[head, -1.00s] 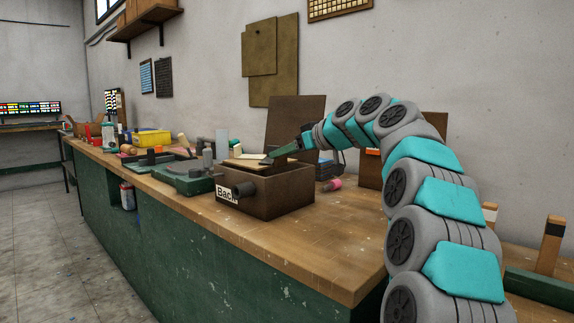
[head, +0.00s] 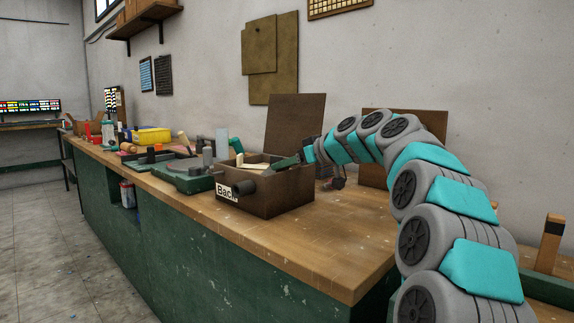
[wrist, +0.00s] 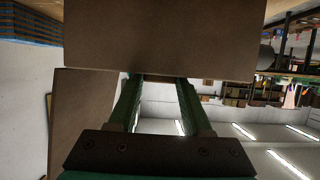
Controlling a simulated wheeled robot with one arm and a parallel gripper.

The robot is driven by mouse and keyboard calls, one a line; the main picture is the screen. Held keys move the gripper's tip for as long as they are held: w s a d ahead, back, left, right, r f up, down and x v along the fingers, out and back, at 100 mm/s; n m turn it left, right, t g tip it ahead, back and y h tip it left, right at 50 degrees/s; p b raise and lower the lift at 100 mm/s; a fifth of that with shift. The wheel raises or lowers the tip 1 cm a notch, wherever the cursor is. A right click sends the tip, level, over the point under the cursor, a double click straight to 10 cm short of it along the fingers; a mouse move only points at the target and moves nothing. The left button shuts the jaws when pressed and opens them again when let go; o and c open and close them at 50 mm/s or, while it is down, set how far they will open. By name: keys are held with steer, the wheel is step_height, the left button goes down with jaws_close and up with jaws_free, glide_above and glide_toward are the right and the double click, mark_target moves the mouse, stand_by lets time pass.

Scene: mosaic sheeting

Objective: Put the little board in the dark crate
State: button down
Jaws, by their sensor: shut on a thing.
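The dark crate (head: 283,194) is a brown open box with a "Back" label on its front, standing on the bench. The little board (head: 254,166) is a pale, thin piece, low in the crate's opening and partly hidden by the walls. My gripper (head: 276,166) reaches in over the right side of the crate, shut on the board's right end. In the wrist view the green fingers (wrist: 158,78) run behind a brown panel, probably a crate wall (wrist: 160,38), which hides their tips and the board. Whether the board touches the crate's floor cannot be told.
A tall brown panel (head: 295,122) stands behind the crate, and another (head: 375,176) stands behind my arm. A green tool case (head: 187,177) and a yellow box (head: 151,136) crowd the bench on the left. The bench top (head: 310,236) in front is clear.

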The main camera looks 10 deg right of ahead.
steer(key=shift+f+b, duration=0.55)
steer(key=shift+b, duration=0.05)
steer(key=shift+f, duration=0.15)
steer(key=shift+c, duration=1.7)
jaws_free()
steer(key=shift+f, duration=0.1)
steer(key=r+v, duration=0.1)
steer(key=v, duration=1.1)
steer(key=shift+r, duration=0.3)
